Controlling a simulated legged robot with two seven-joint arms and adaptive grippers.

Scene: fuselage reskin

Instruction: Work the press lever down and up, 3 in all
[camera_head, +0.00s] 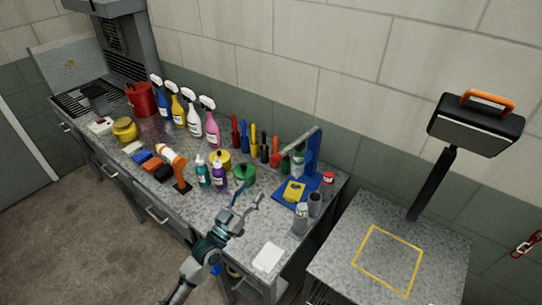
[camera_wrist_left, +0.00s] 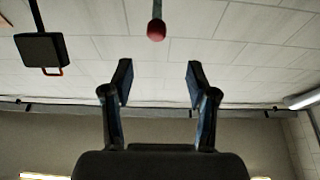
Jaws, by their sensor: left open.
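The blue arbor press (camera_head: 314,152) stands at the right end of the bench, with a yellow block (camera_head: 294,191) on its blue base. Its grey lever (camera_head: 300,144) slopes down to the left from the top of the frame and ends in a red knob (camera_head: 276,160). In the left wrist view the red knob (camera_wrist_left: 156,31) shows beyond the fingertips, near the middle between them. My left gripper (camera_head: 248,194) is open and empty, in front of the press and apart from the knob; its two fingers (camera_wrist_left: 158,80) stand wide apart. My right gripper is out of view.
Several spray bottles (camera_head: 194,122), screwdrivers and a green container (camera_head: 244,173) stand left of the press. A yellow-outlined square (camera_head: 389,260) marks the side table. A black case (camera_head: 474,126) stands above it.

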